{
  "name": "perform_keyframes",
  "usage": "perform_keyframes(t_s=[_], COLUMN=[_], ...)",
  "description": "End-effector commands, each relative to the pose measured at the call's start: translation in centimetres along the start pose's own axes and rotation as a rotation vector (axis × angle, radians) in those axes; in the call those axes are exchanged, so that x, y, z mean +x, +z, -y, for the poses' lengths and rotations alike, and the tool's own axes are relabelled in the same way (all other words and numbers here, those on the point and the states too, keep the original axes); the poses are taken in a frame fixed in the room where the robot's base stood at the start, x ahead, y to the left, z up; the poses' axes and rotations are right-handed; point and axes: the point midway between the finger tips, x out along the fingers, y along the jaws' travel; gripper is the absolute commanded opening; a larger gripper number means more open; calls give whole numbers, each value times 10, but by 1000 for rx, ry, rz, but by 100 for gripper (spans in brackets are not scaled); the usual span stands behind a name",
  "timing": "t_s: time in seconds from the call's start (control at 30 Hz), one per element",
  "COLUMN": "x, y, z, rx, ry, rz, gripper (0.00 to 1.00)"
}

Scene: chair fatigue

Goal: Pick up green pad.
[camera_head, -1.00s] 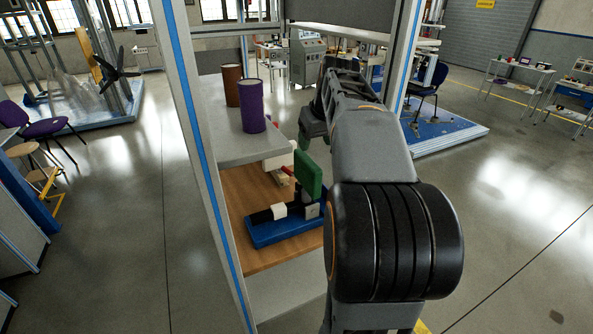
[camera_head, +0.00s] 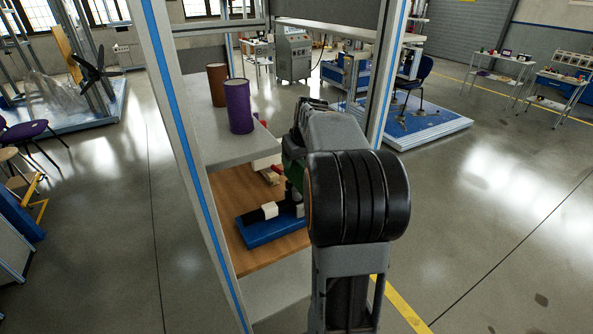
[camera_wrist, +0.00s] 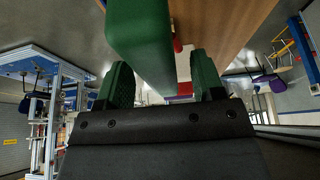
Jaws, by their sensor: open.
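The green pad (camera_wrist: 140,35) is large and close in the wrist view, a thick block with rounded edges. My gripper (camera_wrist: 160,62) is open, with green-lined fingers on either side of the pad's near end. In the head view my arm covers most of the gripper and pad. The blue fixture base (camera_head: 262,232), with a black and white cylinder (camera_head: 262,212) on it, sits on the wooden shelf.
A grey upper shelf (camera_head: 212,138) holds a purple canister (camera_head: 239,107) and a brown canister (camera_head: 217,85). A metal frame post (camera_head: 178,130) stands left of the shelves. Red and white items lie behind the fixture.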

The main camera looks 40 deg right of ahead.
Motion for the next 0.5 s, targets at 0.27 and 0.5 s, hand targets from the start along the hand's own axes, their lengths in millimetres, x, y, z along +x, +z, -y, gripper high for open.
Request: perform_keyframes(t_s=[0.27,0.5], x=[22,22], y=[0,0], z=[0,0], rx=[0,0], ry=[-1,0], rz=[0,0], gripper=[62,62])
